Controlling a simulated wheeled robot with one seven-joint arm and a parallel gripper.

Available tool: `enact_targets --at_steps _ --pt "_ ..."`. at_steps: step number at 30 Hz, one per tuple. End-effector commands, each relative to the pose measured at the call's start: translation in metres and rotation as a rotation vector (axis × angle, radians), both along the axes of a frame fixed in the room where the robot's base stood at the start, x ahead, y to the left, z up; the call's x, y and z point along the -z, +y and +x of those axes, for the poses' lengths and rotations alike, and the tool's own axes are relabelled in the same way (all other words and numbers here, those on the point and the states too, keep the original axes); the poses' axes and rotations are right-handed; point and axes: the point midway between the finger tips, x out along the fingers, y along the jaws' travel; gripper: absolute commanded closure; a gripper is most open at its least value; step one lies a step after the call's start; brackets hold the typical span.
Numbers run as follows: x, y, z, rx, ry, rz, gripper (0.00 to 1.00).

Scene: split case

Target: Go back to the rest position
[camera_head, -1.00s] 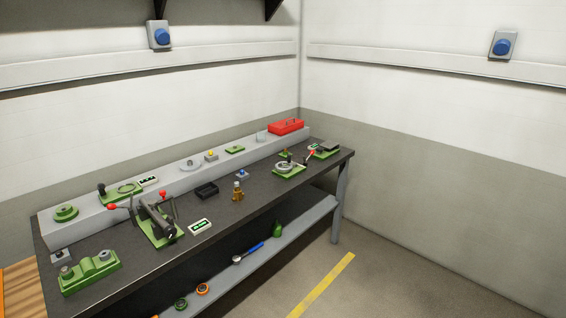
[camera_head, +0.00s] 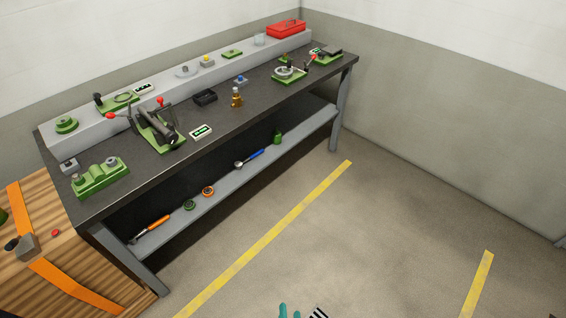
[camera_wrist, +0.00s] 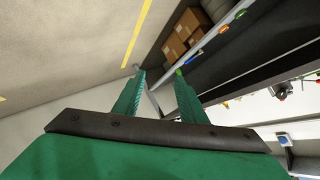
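My gripper (camera_wrist: 160,76) shows in the wrist view with its two green fingers spread apart and nothing between them. In the head view only small teal tips of my gripper (camera_head: 289,311) show at the bottom edge, over the floor and well clear of the workbench (camera_head: 225,128). The rest of the arm is out of the picture.
A wooden-topped unit (camera_head: 95,268) stands at the lower left. The floor (camera_head: 390,215) right of the bench is clear, with yellow lines.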

Motion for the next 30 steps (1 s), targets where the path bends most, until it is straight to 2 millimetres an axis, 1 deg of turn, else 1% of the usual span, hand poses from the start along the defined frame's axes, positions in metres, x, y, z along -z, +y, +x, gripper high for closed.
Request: enact_targets --at_steps 1,5,6,8,9,11,12,15,18,21,23,30 --pt "-0.012 -0.002 -0.019 -0.015 -0.019 -0.054 0.62" --pt "-0.05 -0.001 -0.055 -0.061 -0.084 -0.197 0.62" --pt "-0.063 0.0 -0.065 -0.075 -0.103 -0.241 0.62" --pt "-0.082 0.002 -0.08 -0.095 -0.131 -0.306 0.62" --pt "-0.096 0.004 -0.089 -0.109 -0.151 -0.347 0.62" --pt "-0.118 0.007 -0.102 -0.127 -0.18 -0.41 0.62" --pt "-0.132 0.009 -0.11 -0.138 -0.198 -0.45 0.62" --pt "-0.166 0.014 -0.126 -0.163 -0.241 -0.539 0.62" --pt "-0.192 0.019 -0.136 -0.182 -0.273 -0.606 0.62" --pt "-0.209 0.022 -0.142 -0.193 -0.293 -0.65 0.62" --pt "-0.215 0.023 -0.143 -0.195 -0.302 -0.664 0.62" --pt "-0.218 0.024 -0.144 -0.198 -0.307 -0.673 0.62"
